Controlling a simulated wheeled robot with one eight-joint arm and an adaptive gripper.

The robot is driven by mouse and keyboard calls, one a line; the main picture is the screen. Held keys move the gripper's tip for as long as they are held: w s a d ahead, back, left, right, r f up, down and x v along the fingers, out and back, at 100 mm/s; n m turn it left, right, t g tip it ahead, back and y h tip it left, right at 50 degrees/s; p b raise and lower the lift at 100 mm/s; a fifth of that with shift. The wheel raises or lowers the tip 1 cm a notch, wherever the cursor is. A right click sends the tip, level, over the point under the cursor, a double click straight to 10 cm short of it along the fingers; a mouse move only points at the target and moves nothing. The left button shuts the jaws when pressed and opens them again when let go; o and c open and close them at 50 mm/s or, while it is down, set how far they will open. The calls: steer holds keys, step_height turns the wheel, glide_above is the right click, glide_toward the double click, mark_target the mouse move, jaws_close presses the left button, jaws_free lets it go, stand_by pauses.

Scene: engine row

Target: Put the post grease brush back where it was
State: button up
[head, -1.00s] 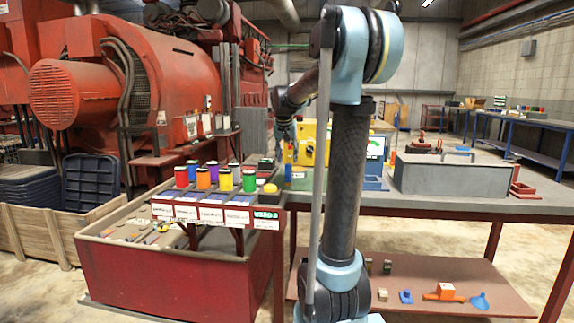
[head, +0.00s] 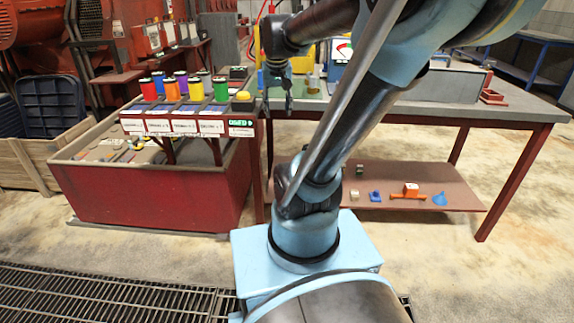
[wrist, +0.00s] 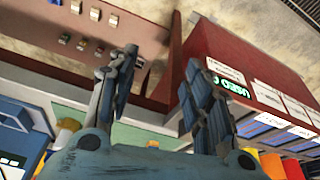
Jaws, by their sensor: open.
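My gripper (head: 277,100) hangs open at the left end of the grey workbench (head: 440,108), just right of the labelled rack. In the wrist view its two spread fingers (wrist: 160,62) have nothing visible between them. I cannot pick out the post grease brush for certain in either view. Several small loose items (head: 118,148), too small to name, lie in the red bin (head: 150,200) under the rack. The rack (head: 190,126) carries red, orange, purple, yellow and green cups, with white labels along its front.
A yellow dome button (head: 243,96) sits at the rack's right end. A wooden crate (head: 25,160) stands left of the bin. Open floor lies in front of the bench.

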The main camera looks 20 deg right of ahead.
steer(key=s+f+n+g, duration=0.1)
steer(key=s+f, duration=1.2)
steer(key=s, duration=0.2)
steer(key=shift+s+a+n+y, duration=0.15)
steer(key=shift+a+n+y, duration=0.15)
steer(key=shift+y, duration=0.1)
